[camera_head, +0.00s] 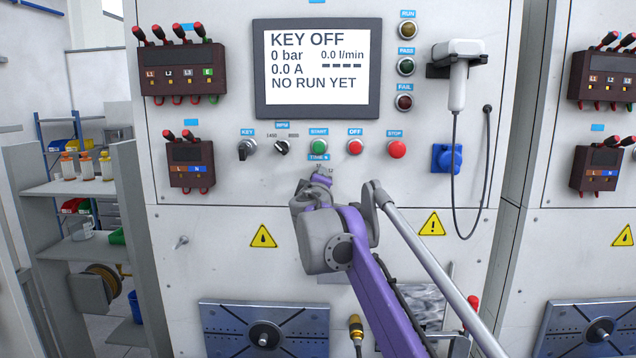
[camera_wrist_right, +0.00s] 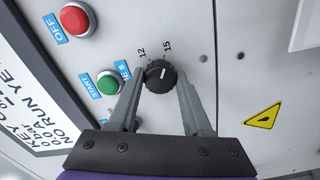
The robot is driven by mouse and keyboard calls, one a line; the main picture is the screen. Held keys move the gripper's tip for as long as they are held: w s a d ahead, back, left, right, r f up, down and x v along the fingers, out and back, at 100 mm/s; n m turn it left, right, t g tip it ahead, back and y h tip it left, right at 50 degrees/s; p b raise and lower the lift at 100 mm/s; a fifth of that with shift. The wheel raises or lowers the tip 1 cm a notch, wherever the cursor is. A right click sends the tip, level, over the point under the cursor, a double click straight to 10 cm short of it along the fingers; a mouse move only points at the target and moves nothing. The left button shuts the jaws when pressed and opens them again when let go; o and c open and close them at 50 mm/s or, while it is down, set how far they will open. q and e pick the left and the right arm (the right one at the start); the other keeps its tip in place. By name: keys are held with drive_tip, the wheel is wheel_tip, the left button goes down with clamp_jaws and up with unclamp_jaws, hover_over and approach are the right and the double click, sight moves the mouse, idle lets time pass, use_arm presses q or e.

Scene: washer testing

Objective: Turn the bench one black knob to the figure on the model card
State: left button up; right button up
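The black time knob (camera_wrist_right: 161,76) sits under the "TIME S" label on the bench panel. In the right wrist view its white pointer line points up, near the 15 mark. My right gripper (camera_wrist_right: 160,78) has one finger on each side of this knob, close to its rim. I cannot tell whether the fingers press on it. In the head view my right gripper (camera_head: 320,178) covers most of that knob. Two other black knobs are the key knob (camera_head: 246,149) and the RPM knob (camera_head: 282,147). No model card is clearly visible. My left gripper is out of view.
The screen (camera_head: 318,68) reads KEY OFF and NO RUN YET. Above the time knob are a green start button (camera_head: 319,147), a red off button (camera_head: 355,147) and a red stop button (camera_head: 397,149). A scanner (camera_head: 458,80) hangs at right. Shelves (camera_head: 70,187) stand left.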

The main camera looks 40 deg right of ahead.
drive_tip(key=o, duration=0.4)
drive_tip(key=v, duration=1.1)
drive_tip(key=shift+f, duration=0.1)
idle(0.3)
